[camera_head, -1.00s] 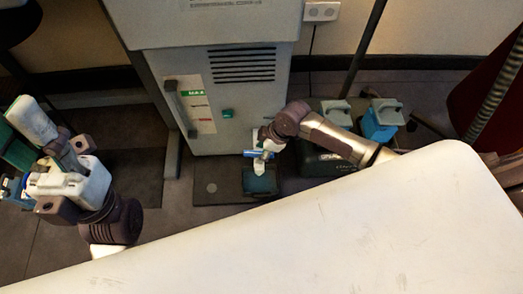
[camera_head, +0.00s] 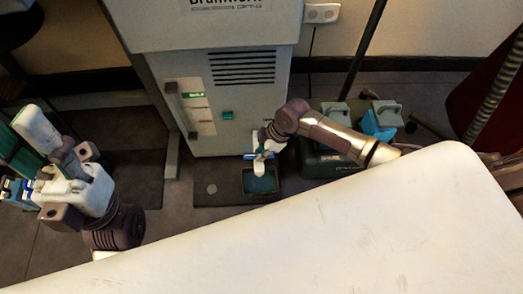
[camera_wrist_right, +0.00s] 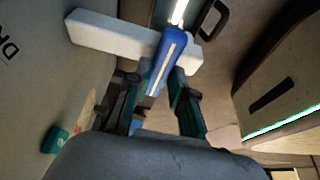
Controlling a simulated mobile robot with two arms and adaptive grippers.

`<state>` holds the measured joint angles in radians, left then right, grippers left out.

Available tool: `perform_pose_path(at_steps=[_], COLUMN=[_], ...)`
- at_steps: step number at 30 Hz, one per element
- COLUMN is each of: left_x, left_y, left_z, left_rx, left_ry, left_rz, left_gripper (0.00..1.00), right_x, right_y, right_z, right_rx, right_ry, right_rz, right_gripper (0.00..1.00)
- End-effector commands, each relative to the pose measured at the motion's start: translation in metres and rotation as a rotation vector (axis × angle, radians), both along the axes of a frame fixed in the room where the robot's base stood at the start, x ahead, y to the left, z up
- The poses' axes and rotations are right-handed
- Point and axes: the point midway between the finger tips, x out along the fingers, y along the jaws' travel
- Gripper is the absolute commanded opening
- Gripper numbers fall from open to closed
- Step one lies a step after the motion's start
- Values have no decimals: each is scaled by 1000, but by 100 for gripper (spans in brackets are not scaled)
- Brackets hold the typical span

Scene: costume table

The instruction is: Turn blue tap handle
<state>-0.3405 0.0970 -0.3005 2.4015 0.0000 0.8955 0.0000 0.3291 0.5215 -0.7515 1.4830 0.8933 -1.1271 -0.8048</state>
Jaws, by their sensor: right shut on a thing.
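The blue tap handle (camera_wrist_right: 166,62) is a flat bar with a pale stripe, beside a white tap spout (camera_wrist_right: 108,32) in the right wrist view. In the head view the blue handle (camera_head: 250,156) shows small on the front of the grey machine (camera_head: 228,118). My right gripper (camera_wrist_right: 158,92) is shut on the lower end of the handle, with a dark finger on each side. In the head view my right gripper (camera_head: 262,153) partly covers the tap. My left gripper (camera_head: 22,172) hangs far off at the left; its jaw gap is unclear.
A dark tray with a blue-green inside (camera_head: 262,182) sits on the floor below the tap. A white table (camera_head: 330,225) fills the front. Blue and grey containers (camera_head: 380,120) and a dark case (camera_head: 322,160) stand to the right of the machine.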

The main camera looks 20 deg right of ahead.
Motion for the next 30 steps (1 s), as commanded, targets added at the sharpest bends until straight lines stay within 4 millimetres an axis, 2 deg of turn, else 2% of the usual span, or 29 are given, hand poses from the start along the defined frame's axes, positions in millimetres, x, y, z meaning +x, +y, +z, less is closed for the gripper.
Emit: perform_pose_path(at_steps=[1, 2, 6, 15, 19, 30], left_x=[0, 1, 1, 1, 1, 1], left_y=[0, 0, 0, 0, 0, 0], left_z=[0, -1, 0, 2, 2, 1], left_rx=[1, 2, 3, 4, 3, 3], left_ry=[1, 2, 1, -2, -3, -3], left_rz=[0, 0, -1, 1, 1, 0], left_gripper=[40, 40, 40, 40, 40, 40], right_x=[0, 0, 0, 0, -1, -8], right_y=[0, 0, 0, 0, -5, -32], right_z=[0, 0, 0, 1, 10, 79], right_rx=[-1, -1, -1, -1, -2, -3], right_ry=[-1, -1, -1, -1, -3, -4], right_rz=[4, 4, 3, 1, 2, 1], right_gripper=[0, 24, 48, 48, 48, 48])
